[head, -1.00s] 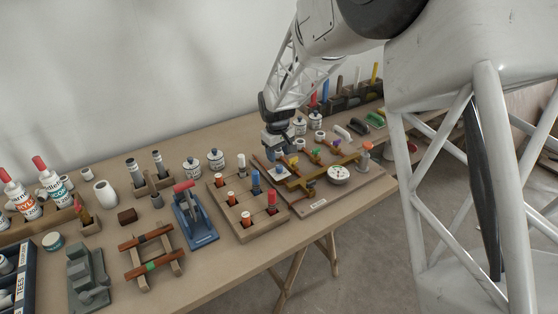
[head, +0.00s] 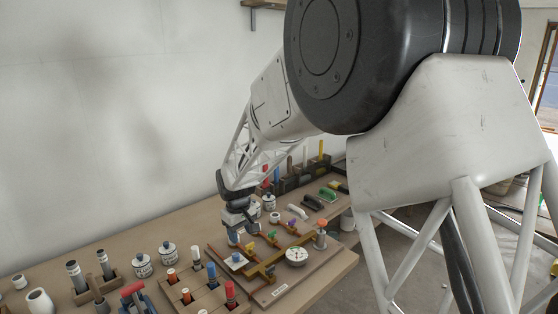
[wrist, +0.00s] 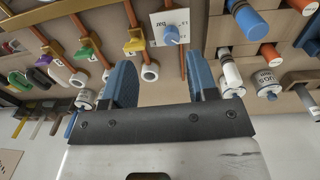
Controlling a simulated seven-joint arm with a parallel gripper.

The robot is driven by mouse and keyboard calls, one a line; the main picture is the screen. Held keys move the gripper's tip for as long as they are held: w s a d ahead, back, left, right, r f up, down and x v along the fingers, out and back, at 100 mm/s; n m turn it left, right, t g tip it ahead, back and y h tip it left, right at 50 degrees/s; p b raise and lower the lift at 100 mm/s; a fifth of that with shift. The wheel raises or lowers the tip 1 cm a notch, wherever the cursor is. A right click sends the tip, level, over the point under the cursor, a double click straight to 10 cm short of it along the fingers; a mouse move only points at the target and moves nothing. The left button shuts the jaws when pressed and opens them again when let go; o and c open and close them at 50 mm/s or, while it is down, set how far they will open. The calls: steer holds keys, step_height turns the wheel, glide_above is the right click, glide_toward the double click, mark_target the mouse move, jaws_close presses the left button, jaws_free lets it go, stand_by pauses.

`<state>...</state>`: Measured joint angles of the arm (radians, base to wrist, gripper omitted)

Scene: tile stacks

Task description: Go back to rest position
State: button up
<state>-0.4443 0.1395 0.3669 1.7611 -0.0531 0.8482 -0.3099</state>
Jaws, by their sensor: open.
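My gripper (head: 241,236) is at the back left of a wooden pipe board (head: 275,291), close to a blue knob on a white card (head: 236,261). In the wrist view my gripper (wrist: 160,62) has its two blue fingers spread apart with nothing between them. The blue knob (wrist: 175,34) on its card lies beyond the fingertips, apart from them. The board carries brass pipes with coloured valve handles and a round white gauge (head: 296,256). The exact height of my fingers above the board cannot be told.
Left of the board is a wooden block with coloured pegs (head: 210,292). White labelled jars (head: 168,253) stand behind it, and more jars stand behind my gripper. A dark rack with upright sticks (head: 300,176) is at the back. The air above the bench is mostly free.

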steer(key=s+d+r+m+t, duration=0.1)
steer(key=s+d+r+m, duration=0.1)
steer(key=s+d+r, duration=0.65)
steer(key=s+d+r+m, duration=0.3)
steer(key=s+d+r, duration=0.3)
steer(key=s+d, duration=0.5)
steer(key=s+d+m, duration=0.2)
steer(key=s+d, duration=0.4)
steer(key=s, duration=0.4)
steer(key=s+d+m+t, duration=0.1)
steer(key=s+d+m, duration=0.1)
steer(key=s+d, duration=0.5)
steer(key=shift+s+d+r, duration=0.15)
steer(key=shift+s+r, duration=0.05)
steer(key=shift+s, duration=1.65)
steer(key=shift+c, duration=0.3)
